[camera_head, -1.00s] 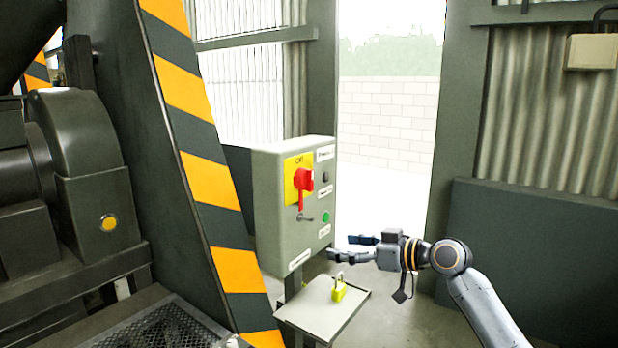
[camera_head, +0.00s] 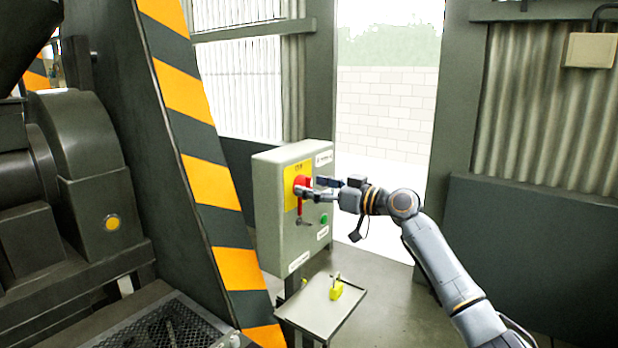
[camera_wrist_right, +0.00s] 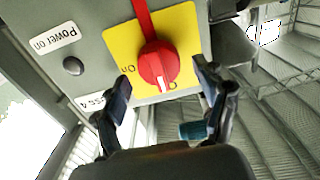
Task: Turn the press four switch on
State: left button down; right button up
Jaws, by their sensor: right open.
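The switch is a red rotary knob (camera_head: 298,184) on a yellow plate on the front of a grey control box (camera_head: 271,221). In the right wrist view the red knob (camera_wrist_right: 157,66) sits on its yellow plate (camera_wrist_right: 117,45), with "ON" lettering beside it and a red arm running up from it. A label partly reading "SS 4" (camera_wrist_right: 90,101) is partly hidden by a finger. My right gripper (camera_head: 314,187) is open in front of the knob and hides part of it. In the wrist view its fingers (camera_wrist_right: 165,80) stand apart on either side of the knob; contact is not clear.
A small shelf (camera_head: 315,315) below the box holds a yellow padlock (camera_head: 336,291). A green button (camera_head: 324,219) is on the box's face. A striped machine frame (camera_head: 211,184) stands close on the left. Open floor lies to the right of the box.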

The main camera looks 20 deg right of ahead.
jog(key=shift+x, duration=0.85)
jog(key=shift+c, duration=0.4)
jog(key=c, duration=1)
jog(key=shift+c, duration=0.3)
